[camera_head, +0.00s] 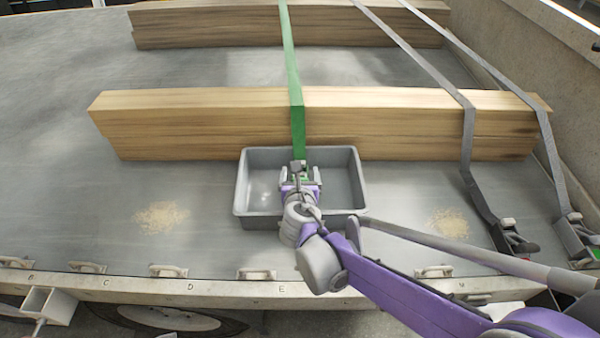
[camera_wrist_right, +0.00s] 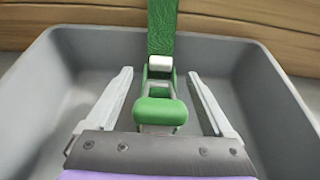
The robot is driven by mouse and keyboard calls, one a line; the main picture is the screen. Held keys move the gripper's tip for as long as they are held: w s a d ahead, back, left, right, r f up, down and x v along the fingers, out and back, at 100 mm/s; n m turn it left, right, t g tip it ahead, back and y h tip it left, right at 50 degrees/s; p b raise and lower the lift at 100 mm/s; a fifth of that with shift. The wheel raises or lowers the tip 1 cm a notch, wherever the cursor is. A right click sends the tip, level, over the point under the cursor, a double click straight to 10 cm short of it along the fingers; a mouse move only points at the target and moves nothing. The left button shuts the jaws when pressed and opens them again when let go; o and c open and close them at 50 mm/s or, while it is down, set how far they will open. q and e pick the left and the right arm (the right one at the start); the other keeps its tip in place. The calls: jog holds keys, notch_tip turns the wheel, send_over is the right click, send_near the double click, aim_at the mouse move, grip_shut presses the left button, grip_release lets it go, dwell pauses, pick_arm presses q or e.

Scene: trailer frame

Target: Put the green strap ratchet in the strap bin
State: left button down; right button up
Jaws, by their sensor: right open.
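The green strap ratchet (camera_wrist_right: 161,110) is over or inside the grey strap bin (camera_head: 350,205), with its green strap (camera_head: 296,75) running back up over the timber. In the right wrist view the bin (camera_wrist_right: 85,45) surrounds the ratchet on the visible sides. My right gripper (camera_head: 300,174) is inside the bin's outline, and in the wrist view its two fingers (camera_wrist_right: 160,76) stand open on either side of the ratchet with gaps to both. In the head view the gripper partly hides the ratchet. I cannot tell whether the ratchet touches the bin floor. My left gripper is not in view.
A timber stack (camera_head: 200,125) stands right behind the bin, with another (camera_head: 200,25) farther back. Two grey straps (camera_head: 430,65) end in ratchets (camera_head: 512,235) at the right. Sawdust (camera_head: 160,216) lies left of the bin. Cleats (camera_head: 168,271) line the front edge.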

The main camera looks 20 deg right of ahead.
jog(key=shift+r, duration=0.3)
jog(key=shift+r+p, duration=0.5)
jog(key=shift+r, duration=0.1)
jog(key=p+v, duration=0.2)
jog(key=v, duration=0.9)
jog(key=shift+s+p, duration=0.4)
jog(key=shift+s, duration=0.05)
jog(key=shift+a+f, duration=0.1)
